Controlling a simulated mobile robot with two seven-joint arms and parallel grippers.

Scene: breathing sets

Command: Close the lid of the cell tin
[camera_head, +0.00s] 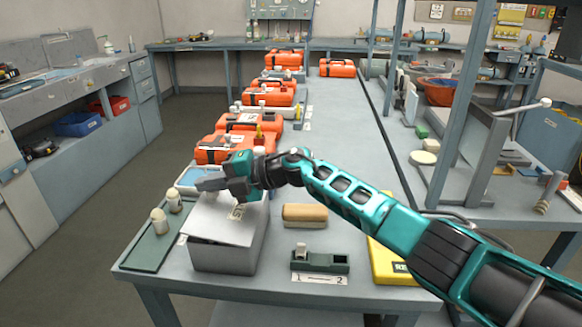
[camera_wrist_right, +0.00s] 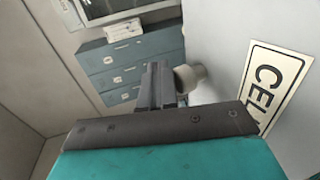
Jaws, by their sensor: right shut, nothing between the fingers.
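The cell tin (camera_head: 225,257) is a grey box near the front of the bench. A "CELL" label (camera_wrist_right: 272,88) shows on a pale face of the tin in the right wrist view. My right gripper (camera_head: 208,185) is at the far side of the lid, shut and empty, with its fingers (camera_wrist_right: 162,85) pointing left in the head view. I cannot tell whether it touches the lid. My left gripper is out of view.
A green tray (camera_head: 146,256) with two pale-topped cells (camera_head: 159,221) lies left of the tin. A tan block (camera_head: 305,214), a dark green holder (camera_head: 321,262) and a yellow case (camera_head: 390,262) lie to the right. Orange cases (camera_head: 222,149) line the bench behind.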

